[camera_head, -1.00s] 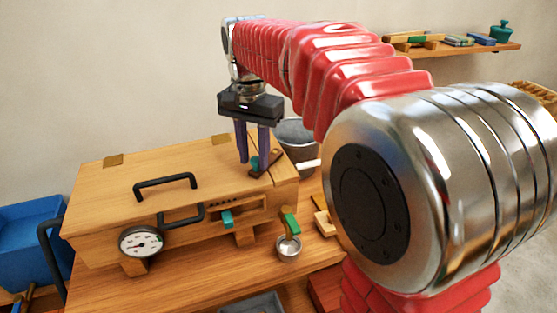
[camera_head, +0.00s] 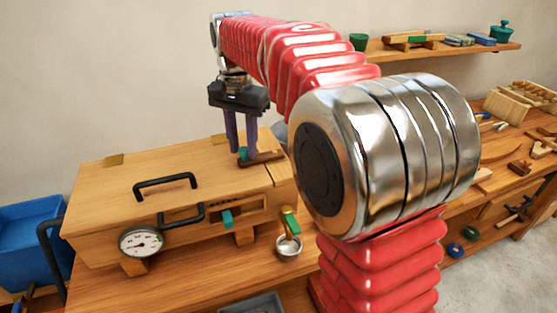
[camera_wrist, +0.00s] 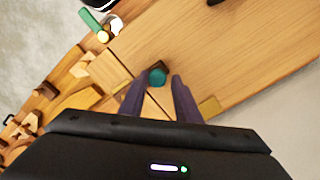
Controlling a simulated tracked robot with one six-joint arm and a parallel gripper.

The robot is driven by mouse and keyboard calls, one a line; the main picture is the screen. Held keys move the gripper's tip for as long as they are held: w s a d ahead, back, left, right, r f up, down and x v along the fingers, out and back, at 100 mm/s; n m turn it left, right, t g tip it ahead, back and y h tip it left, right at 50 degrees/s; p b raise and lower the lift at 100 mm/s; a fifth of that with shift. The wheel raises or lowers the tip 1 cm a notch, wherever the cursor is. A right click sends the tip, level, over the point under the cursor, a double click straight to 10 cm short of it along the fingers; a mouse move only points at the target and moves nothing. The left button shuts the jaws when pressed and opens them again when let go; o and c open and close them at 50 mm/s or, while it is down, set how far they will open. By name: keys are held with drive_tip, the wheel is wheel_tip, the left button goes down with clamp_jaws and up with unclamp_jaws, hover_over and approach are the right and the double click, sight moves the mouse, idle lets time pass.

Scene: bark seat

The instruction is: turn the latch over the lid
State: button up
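The wooden box's lid (camera_head: 130,175) is closed. The latch (camera_head: 266,157) is a dark brown bar at the lid's right end, with a teal knob (camera_head: 243,154) on its left end. The bar lies across the seam, its knob end over the lid. My gripper (camera_head: 241,156) points down at the knob. In the wrist view, the teal knob (camera_wrist: 158,76) sits between the fingertips of my gripper (camera_wrist: 159,78), with a gap on the right side. The fingers are apart; contact on the left side is unclear. The fingers partly hide the latch bar.
A black handle (camera_head: 165,181) stands on the lid. A gauge (camera_head: 140,242) and a small metal cup (camera_head: 289,246) are at the front. A blue bin (camera_head: 30,235) is at left, a wall shelf (camera_head: 440,50) behind. Wooden pieces lie on the bench at right.

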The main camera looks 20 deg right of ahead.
drive_tip(key=shift+r, duration=0.1)
drive_tip(key=shift+r, duration=4.4)
drive_tip(key=s+f+n+t, duration=0.2)
drive_tip(key=s+f, duration=0.3)
drive_tip(key=s, duration=0.3)
drive_tip(key=s+d+f+n+t, duration=0.1)
drive_tip(key=s+f+n, duration=0.3)
drive_tip(key=s, duration=0.4)
drive_tip(key=s+d+f+n+t, duration=0.1)
drive_tip(key=s+f+n+t, duration=0.1)
drive_tip(key=s+f, duration=0.4)
drive_tip(key=s+n, duration=0.1)
drive_tip(key=s, duration=0.2)
drive_tip(key=shift+t, duration=0.3)
